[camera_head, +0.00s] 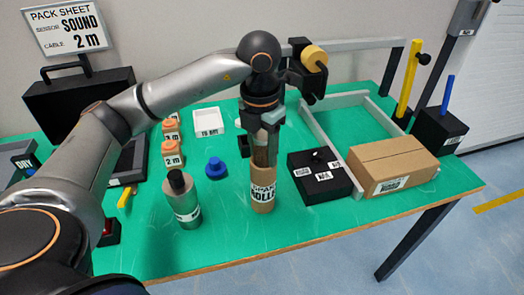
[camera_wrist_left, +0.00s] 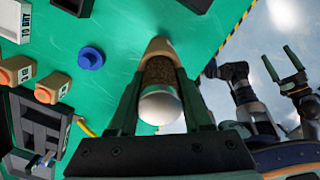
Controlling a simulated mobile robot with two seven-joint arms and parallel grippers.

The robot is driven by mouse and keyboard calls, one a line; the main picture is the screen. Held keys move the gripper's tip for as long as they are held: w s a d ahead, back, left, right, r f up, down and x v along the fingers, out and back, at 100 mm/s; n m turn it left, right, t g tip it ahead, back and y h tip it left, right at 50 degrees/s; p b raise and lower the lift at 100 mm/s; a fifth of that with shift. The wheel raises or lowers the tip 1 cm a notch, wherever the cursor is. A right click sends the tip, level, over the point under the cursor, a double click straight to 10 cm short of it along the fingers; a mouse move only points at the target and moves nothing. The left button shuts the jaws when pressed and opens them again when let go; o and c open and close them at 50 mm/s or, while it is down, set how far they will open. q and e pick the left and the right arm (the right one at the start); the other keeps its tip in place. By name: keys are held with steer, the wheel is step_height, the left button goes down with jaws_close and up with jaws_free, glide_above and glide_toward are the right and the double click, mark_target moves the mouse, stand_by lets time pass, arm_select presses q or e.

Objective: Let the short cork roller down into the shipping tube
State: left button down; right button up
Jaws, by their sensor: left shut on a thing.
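My left gripper (camera_head: 264,150) is shut on the short cork roller, upright above the tube. The roller (camera_wrist_left: 159,72) shows brown cork and a pale silvery near end in the left wrist view; in the head view the fingers mostly hide it. The tan shipping tube (camera_head: 263,194), with a white label, stands upright on the green table directly below. Its upper part (camera_wrist_left: 159,45) shows beyond the cork in the wrist view. The roller's lower end appears to be at or inside the tube's mouth; I cannot tell how deep. My right gripper (camera_wrist_left: 281,63) shows open and empty in the wrist view.
A silver bottle (camera_head: 182,200) and a blue knob (camera_head: 215,168) stand left of the tube. A black box (camera_head: 318,181) and a cardboard carton (camera_head: 392,165) stand right. Orange-topped blocks (camera_head: 172,147) and a white tray (camera_head: 208,122) are behind left. The table front is clear.

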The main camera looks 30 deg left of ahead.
mark_target(264, 135)
arm_select(q)
steer(key=shift+s+d+f+g, duration=0.1)
steer(key=shift+s+f+g, duration=0.1)
steer(key=shift+f, duration=0.4)
steer(key=shift+s+d+f+g, duration=0.1)
steer(key=shift+s+f, duration=0.05)
steer(key=shift+f, duration=0.45)
steer(key=c, duration=0.5)
jaws_free()
steer(key=shift+f, duration=0.1)
steer(key=shift+o, duration=1.2)
steer(key=shift+r, duration=0.5)
steer(key=r, duration=0.5)
steer(key=shift+w+a+r+p, duration=0.15)
steer(key=shift+w+p, duration=0.2)
steer(key=r+p, duration=0.1)
steer(key=r, duration=0.5)
steer(key=r+p, duration=0.1)
steer(key=r, duration=0.1)
steer(key=shift+s+r+p, duration=0.3)
steer(key=shift+s+r, duration=0.05)
steer(key=shift+r, duration=0.05)
steer(key=shift+a, duration=0.1)
arm_select(e)
steer(key=shift+d+r, duration=0.3)
steer(key=shift+r, duration=0.65)
